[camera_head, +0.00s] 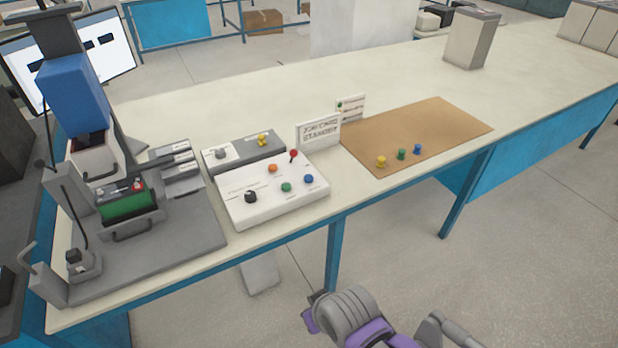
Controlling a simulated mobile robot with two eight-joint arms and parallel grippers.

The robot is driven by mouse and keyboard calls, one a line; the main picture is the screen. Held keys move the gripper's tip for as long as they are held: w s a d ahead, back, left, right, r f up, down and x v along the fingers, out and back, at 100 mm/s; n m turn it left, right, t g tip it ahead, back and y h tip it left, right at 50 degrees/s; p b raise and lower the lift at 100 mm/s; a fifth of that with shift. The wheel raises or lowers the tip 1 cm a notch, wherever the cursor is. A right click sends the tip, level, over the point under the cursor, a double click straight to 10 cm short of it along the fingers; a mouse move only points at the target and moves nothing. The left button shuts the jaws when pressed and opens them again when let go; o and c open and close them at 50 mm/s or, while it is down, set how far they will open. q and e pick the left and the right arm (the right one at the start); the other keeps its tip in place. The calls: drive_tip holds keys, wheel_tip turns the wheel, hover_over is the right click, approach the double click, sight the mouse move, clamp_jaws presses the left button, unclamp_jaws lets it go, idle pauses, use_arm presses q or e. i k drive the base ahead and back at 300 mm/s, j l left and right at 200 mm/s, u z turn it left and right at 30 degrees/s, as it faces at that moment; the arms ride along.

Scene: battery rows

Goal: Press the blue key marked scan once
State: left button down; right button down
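A white control panel (262,207) sits on the bench near its front edge. On its top are a blue key (309,179), a green key (286,187), an orange key (272,168), a black knob (250,197) and a small red-topped lever (294,154). The blue key is at the panel's right side; its marking is too small to read. Nothing touches or covers it. Grey and purple links of my arm show at the bottom centre, below the bench edge and apart from the panel. No gripper fingers are visible there. My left gripper is out of view.
A grey fixture (186,255) with a green battery-like block (127,204) stands left of the panel. A white sign (319,131) stands behind the panel. A brown mat (440,125) with yellow, green and blue pegs lies to the right. The bench's back right is largely clear.

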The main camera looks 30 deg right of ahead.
sight(308, 178)
drive_tip(key=i+l, duration=0.3)
drive_tip(key=i, duration=0.2)
drive_tip(key=i+l, duration=0.35)
drive_tip(key=i+z, duration=0.1)
drive_tip(key=z, duration=1.7)
